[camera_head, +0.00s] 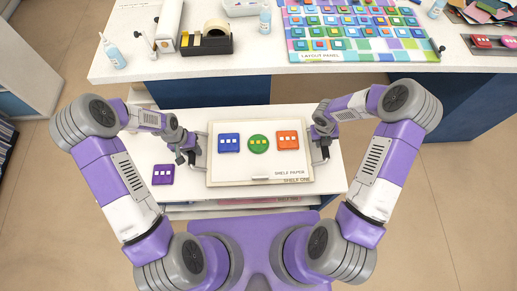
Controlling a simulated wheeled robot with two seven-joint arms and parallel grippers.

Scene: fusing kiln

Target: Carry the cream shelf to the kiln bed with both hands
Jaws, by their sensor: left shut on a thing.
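The cream shelf (218,178) lies level over the low white table, with a wire handle at each side. A sheet marked "SHELF PAPER" covers it, bearing a blue tile (229,143), a round green tile (258,144) and an orange tile (288,140). A small pale bar (260,178) lies near its front edge. My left gripper (190,152) is shut on the shelf's left handle. My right gripper (321,148) is at the right handle, its fingers too small and covered to tell if they are shut. The kiln bed cannot be made out.
A purple tile (163,174) lies on the low table (180,197), left of the shelf. Behind, a long white counter (270,58) holds a tape dispenser (207,40), bottles, a layout panel (352,33) with many coloured tiles and a dark tray (490,45). Floor is open at both sides.

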